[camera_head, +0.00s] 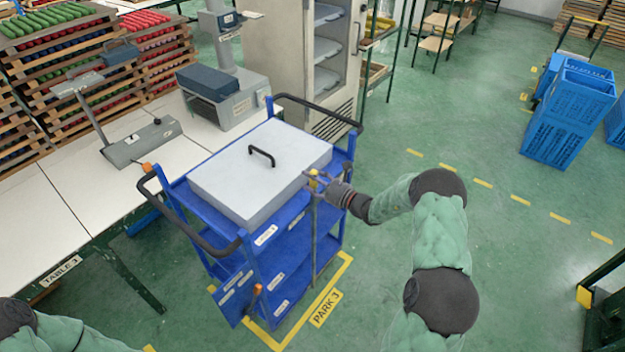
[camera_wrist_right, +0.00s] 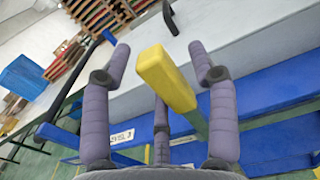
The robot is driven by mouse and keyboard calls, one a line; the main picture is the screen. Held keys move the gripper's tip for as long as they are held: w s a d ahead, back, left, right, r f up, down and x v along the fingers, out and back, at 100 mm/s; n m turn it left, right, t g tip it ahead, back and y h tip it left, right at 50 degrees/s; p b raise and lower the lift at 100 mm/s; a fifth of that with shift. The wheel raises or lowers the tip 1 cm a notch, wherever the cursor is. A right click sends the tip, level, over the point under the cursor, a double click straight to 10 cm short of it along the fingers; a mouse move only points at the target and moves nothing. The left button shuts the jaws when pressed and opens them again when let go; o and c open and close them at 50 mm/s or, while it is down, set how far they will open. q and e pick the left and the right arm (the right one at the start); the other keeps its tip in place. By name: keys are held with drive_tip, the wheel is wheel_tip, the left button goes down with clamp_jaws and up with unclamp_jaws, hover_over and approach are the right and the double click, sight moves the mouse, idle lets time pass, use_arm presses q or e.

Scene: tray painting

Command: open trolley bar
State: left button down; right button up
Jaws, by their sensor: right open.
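The blue trolley (camera_head: 290,235) stands beside the white table, with a large pale-grey lidded box (camera_head: 225,185) on its top. An upright grey bar with a yellow end (camera_head: 314,182) stands at the trolley's right-hand side. My right gripper (camera_head: 322,183) is at this yellow end. In the right wrist view the yellow end (camera_wrist_right: 166,78) lies between the spread fingers of my right gripper (camera_wrist_right: 158,62), which is open. I cannot tell whether any finger touches it. My left gripper is out of view; only part of my left arm shows at bottom left.
Black push handles (camera_head: 200,240) stick out at the trolley's ends. A blue panel with an orange lever (camera_head: 256,292) is at its lower front. The white table (camera_head: 60,210) with scales is to the left. Blue crates (camera_head: 568,115) stand far right.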

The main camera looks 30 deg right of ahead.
clamp_jaws()
drive_tip(key=w+d+b, duration=0.3)
drive_tip(key=d, duration=0.4)
drive_tip(key=w+d+b, duration=0.2)
drive_tip(key=w+d, duration=0.1)
drive_tip(key=d, duration=0.5)
drive_tip(key=w+d+b, duration=0.3)
drive_tip(key=d, duration=0.5)
drive_tip(key=shift+w+d+b, duration=0.15)
drive_tip(key=shift+w+b, duration=0.15)
drive_tip(key=shift+r, duration=0.15)
drive_tip(key=shift+d+r, duration=0.1)
drive_tip(key=shift+c, duration=1.1)
unclamp_jaws()
drive_tip(key=shift+o, duration=1.1)
